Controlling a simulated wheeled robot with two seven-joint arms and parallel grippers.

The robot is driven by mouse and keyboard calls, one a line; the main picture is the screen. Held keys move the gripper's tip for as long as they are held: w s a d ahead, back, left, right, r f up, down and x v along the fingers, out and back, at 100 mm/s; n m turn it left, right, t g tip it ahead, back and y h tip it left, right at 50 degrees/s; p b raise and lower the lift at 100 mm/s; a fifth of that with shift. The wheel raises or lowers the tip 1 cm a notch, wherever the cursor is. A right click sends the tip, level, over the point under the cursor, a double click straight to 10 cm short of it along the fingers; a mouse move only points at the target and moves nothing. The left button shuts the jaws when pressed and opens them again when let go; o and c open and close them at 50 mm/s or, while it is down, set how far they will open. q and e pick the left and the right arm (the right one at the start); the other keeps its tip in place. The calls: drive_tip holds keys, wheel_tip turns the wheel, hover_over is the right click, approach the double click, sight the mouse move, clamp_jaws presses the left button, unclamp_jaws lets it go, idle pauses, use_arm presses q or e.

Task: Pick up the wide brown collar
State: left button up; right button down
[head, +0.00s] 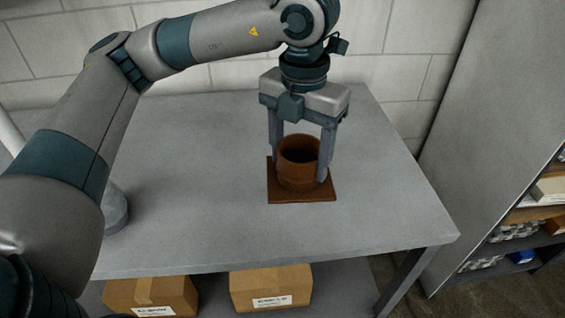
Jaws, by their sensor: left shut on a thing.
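The wide brown collar (298,173) is an upright, open-topped ring on the grey table. A flat, square brown plate (303,197) shows beneath it; I cannot tell whether the two are joined or whether there is a gap between them. My left gripper (300,168) points down over the collar, with one finger on each side of it. It is shut on the collar. The collar's far side is partly hidden. My right gripper is not in view.
The grey table top (200,190) is clear around the plate. A pale round object (115,210) stands at the table's left, partly behind my arm. Two cardboard boxes (270,290) sit below. A shelf (530,235) with goods stands right; a block wall is behind.

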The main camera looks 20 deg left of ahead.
use_arm(q)
drive_tip(key=shift+d+r, duration=0.15)
drive_tip(key=shift+d, duration=0.05)
idle(0.6)
